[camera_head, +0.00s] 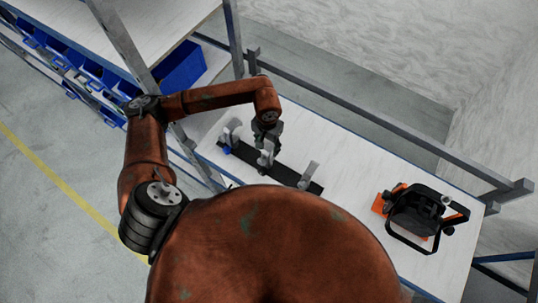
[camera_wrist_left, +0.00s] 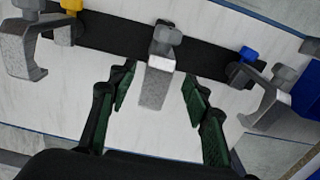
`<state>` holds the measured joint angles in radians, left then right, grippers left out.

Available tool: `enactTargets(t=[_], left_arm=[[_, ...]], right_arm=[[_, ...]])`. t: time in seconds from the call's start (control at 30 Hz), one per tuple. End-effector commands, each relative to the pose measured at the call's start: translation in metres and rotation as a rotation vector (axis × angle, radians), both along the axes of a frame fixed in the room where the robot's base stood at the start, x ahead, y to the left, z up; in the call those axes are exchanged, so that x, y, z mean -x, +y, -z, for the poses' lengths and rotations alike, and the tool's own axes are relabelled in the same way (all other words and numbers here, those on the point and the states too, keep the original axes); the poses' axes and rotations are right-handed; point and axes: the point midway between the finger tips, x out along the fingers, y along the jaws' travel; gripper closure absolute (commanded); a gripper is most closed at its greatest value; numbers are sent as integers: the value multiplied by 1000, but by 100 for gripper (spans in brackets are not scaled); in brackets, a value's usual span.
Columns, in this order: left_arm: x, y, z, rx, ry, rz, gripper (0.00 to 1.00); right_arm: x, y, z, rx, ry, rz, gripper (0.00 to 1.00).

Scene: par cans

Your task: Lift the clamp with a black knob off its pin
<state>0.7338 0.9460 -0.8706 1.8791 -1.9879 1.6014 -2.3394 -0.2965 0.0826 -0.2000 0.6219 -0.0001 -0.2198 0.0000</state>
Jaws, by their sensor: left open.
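Three grey clamps hang along a black rail (camera_head: 284,173). The middle clamp (camera_wrist_left: 156,77) shows no blue or yellow knob; any black knob on it blends with the dark rail (camera_wrist_left: 205,53), so I cannot tell its knob clearly. The clamp with a yellow knob (camera_wrist_left: 72,5) is at the left of the wrist view, and the one with a blue knob (camera_wrist_left: 248,54) at the right. My left gripper (camera_wrist_left: 158,88) is open, its fingers apart on either side of the middle clamp, with nothing held. In the head view the gripper (camera_head: 265,143) is over the rail. The pins are hidden.
A black stage light (camera_head: 418,207) with orange parts stands on the white table (camera_head: 350,165) at the right. A metal rail (camera_head: 400,128) runs along the table's back. Blue bins (camera_head: 180,68) and shelf posts stand at the upper left. The table between rail and light is clear.

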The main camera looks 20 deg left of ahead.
Motion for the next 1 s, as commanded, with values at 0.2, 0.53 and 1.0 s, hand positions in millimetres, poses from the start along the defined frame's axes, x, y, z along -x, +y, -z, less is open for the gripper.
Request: enactTargets(t=[0.2, 0.53, 1.0], left_arm=[[-1, -3, 18, 4, 2, 3, 55], [2, -3, 47, 6, 5, -1, 55], [3, 0, 93, 6, 1, -1, 55]], right_arm=[[6, 0, 16, 1, 7, 1, 35], [8, 0, 1, 0, 10, 2, 35], [3, 4, -17, -4, 3, 3, 35]])
